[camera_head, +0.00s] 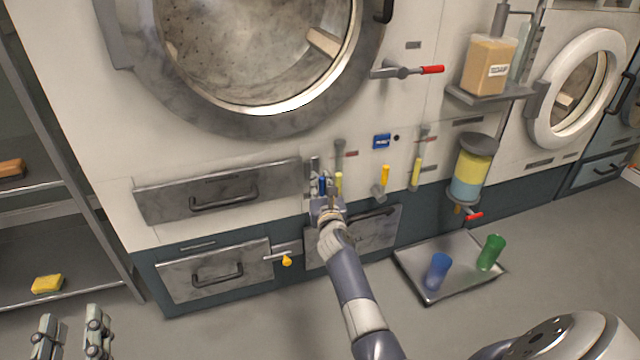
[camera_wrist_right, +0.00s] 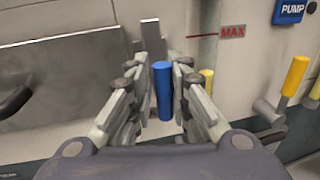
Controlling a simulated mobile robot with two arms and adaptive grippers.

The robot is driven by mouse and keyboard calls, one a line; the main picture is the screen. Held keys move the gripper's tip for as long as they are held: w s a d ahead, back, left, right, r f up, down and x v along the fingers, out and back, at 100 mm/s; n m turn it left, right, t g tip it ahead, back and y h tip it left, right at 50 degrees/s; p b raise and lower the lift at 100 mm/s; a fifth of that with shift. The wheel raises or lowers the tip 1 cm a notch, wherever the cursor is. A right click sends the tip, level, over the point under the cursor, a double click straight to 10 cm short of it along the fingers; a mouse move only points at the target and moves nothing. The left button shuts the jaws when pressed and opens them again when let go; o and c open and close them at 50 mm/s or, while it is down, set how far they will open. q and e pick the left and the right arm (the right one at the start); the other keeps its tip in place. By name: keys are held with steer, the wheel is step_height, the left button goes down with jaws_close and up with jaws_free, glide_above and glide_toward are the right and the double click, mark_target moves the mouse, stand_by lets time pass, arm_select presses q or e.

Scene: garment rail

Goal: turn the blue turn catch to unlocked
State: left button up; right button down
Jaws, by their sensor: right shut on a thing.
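The blue turn catch (camera_wrist_right: 162,90) stands upright between the fingers of my right gripper (camera_wrist_right: 160,95) in the right wrist view. In the head view its blue handle (camera_head: 322,185) shows just above the right gripper (camera_head: 325,198), on the washer's lower front panel. The right gripper is shut on the handle. My left gripper (camera_head: 71,338) is at the bottom left of the head view, fingers apart and empty, far from the catch.
Yellow handles (camera_head: 384,174) stand right of the catch, near a blue PUMP label (camera_head: 381,141). Metal drawers (camera_head: 222,190) with bar handles lie to the left. A tray (camera_head: 412,262) with a blue cup (camera_head: 437,271) and green cup (camera_head: 491,252) is on the floor at right.

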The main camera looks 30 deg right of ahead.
steer(key=c, duration=1.7)
jaws_free()
steer(key=shift+s+d, duration=0.15)
steer(key=shift+d, duration=0.2)
steer(key=shift+o, duration=0.5)
steer(key=shift+d, duration=0.1)
steer(key=shift+a, duration=0.25)
steer(key=v, duration=1.2)
steer(key=shift+d+r, duration=0.1)
